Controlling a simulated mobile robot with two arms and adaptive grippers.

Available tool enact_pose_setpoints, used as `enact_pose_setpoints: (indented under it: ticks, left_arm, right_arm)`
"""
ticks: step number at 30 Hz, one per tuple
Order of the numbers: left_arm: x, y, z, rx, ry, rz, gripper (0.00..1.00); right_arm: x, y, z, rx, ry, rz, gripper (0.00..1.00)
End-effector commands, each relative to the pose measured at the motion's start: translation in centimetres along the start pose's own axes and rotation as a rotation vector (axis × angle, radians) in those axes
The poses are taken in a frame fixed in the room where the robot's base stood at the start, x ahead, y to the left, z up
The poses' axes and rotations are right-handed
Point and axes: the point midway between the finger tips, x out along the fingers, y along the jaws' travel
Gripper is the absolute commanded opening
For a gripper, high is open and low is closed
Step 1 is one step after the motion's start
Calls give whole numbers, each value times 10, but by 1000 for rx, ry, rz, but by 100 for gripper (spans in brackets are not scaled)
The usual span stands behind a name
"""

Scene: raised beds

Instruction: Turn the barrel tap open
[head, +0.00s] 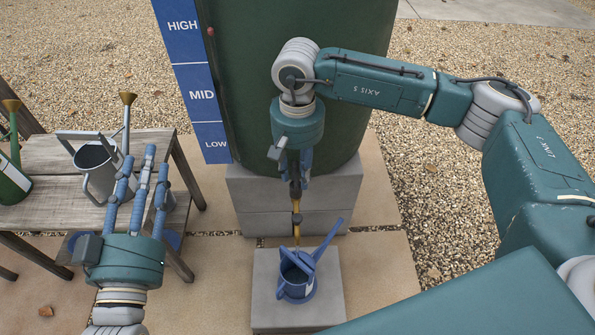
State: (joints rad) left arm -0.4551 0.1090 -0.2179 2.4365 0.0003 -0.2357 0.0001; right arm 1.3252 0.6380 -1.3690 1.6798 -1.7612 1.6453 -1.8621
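The dark green barrel (345,120) stands on grey blocks at the back centre. Its brass-coloured tap (296,204) sticks out low on the front, above a blue watering can (296,284). My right gripper (294,182) points down at the tap, its fingers on either side of the tap's upper part. The gripper hides part of the tap, and I cannot tell whether the fingers touch it. My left gripper (145,158) is at the left, fingers apart and empty, in front of a grey watering can (95,170).
The blue can stands on a grey block (268,312) below the tap. A weathered wooden bench (52,205) at the left holds the grey can and a green can (12,180). A blue level board (190,60) stands beside the barrel. Paving and gravel lie around.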

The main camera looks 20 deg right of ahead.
Motion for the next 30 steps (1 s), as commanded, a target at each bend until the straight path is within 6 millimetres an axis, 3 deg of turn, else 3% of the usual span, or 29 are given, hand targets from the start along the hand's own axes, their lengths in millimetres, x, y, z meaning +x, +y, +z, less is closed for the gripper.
enact_pose_setpoints:
  ticks: [15,21,30]
  left_arm:
    - [0,0,0,1,1,0,40]
    - [0,0,0,1,1,0,40]
    - [0,0,0,1,1,0,40]
  right_arm:
    - [-98,0,-1,0,3,-2,32]
    - [-113,0,0,0,1,-2,32]
    - [-114,0,0,-1,1,-2,32]
